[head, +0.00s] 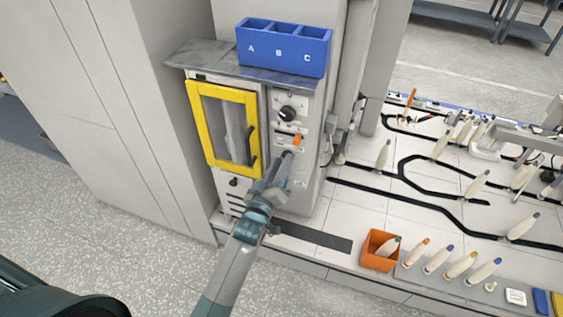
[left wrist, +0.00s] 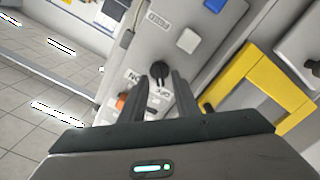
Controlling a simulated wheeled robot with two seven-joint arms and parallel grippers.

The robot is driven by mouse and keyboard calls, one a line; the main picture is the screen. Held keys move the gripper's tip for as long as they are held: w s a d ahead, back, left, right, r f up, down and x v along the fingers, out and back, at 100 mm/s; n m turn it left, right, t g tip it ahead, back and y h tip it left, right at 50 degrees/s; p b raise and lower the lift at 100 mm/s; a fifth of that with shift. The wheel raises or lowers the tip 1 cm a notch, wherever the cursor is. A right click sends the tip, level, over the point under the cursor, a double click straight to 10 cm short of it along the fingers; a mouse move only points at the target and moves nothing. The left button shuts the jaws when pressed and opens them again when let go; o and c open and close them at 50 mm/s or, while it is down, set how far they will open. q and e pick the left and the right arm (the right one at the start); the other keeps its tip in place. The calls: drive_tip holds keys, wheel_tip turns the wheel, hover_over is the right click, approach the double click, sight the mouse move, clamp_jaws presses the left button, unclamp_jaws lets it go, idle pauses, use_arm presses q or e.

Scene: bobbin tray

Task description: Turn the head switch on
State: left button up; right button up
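The control panel (head: 290,125) of the white machine carries a black round knob (head: 287,113) and a small orange part (head: 297,140) below it. No readable label tells me which one is the head switch. In the left wrist view the black knob (left wrist: 160,70) shows just beyond and between my fingertips, with ON and OFF lettering near it; the orange part (left wrist: 121,101) is beside the left finger. My left gripper (head: 286,158) points at the panel just below the orange part, and its fingers (left wrist: 160,88) are apart with nothing between them. My right gripper is out of view.
A yellow-framed door (head: 194,115) with a handle is left of the panel. A blue bin marked A, B, C (head: 284,66) stands on top. An orange box (head: 367,259) and several bobbins (head: 437,259) are at the lower right. Open floor lies in front.

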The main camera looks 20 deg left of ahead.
use_arm(q)
drive_tip(key=shift+w, duration=0.15)
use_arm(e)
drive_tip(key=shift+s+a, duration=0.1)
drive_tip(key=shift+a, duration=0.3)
use_arm(q)
clamp_jaws()
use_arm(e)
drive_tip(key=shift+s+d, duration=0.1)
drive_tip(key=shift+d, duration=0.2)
use_arm(q)
drive_tip(key=shift+m, duration=0.3)
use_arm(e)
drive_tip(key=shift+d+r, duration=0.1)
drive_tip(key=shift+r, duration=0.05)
use_arm(q)
drive_tip(key=m, duration=0.5)
drive_tip(key=m+p, duration=0.1)
drive_tip(key=m, duration=0.4)
drive_tip(key=d+m, duration=0.1)
drive_tip(key=m, duration=0.4)
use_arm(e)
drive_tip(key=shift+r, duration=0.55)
use_arm(q)
drive_tip(key=shift+m, duration=0.3)
